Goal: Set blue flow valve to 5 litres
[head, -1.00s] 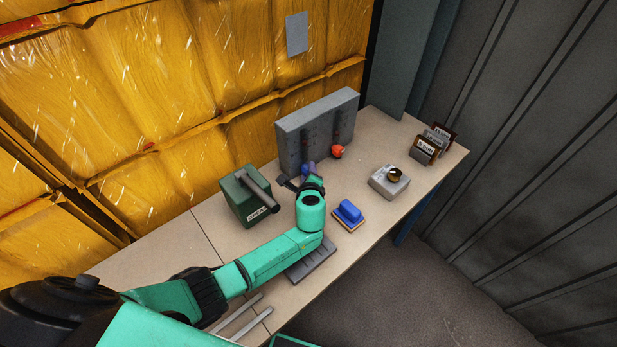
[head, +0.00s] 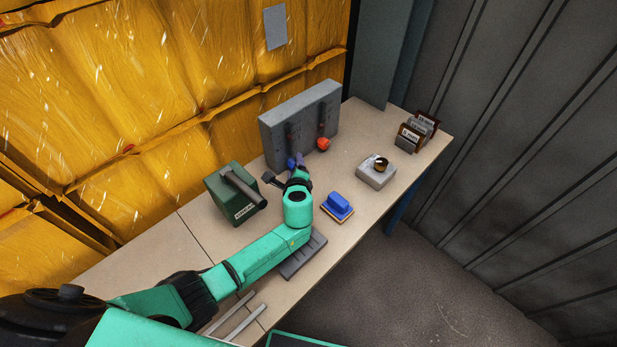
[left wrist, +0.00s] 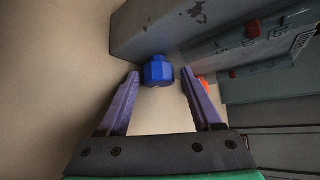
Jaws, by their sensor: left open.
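The blue flow valve (left wrist: 158,70) is a faceted blue knob on the front of the grey panel block (head: 300,122). In the left wrist view it sits just ahead of and between the purple fingertips of my left gripper (left wrist: 158,76), which is open around it. In the head view my left gripper (head: 290,170) reaches the panel's lower front, and the blue knob (head: 291,163) is partly hidden by it. A gauge strip with a red marker (left wrist: 249,40) and numbers shows on the panel in the left wrist view, but I cannot read the blue setting. My right gripper is not in view.
A red knob (head: 323,143) is on the panel to the right. A blue-handled block (head: 338,205), a grey box with a round brass part (head: 375,177) and labelled cards (head: 412,136) stand to the right.

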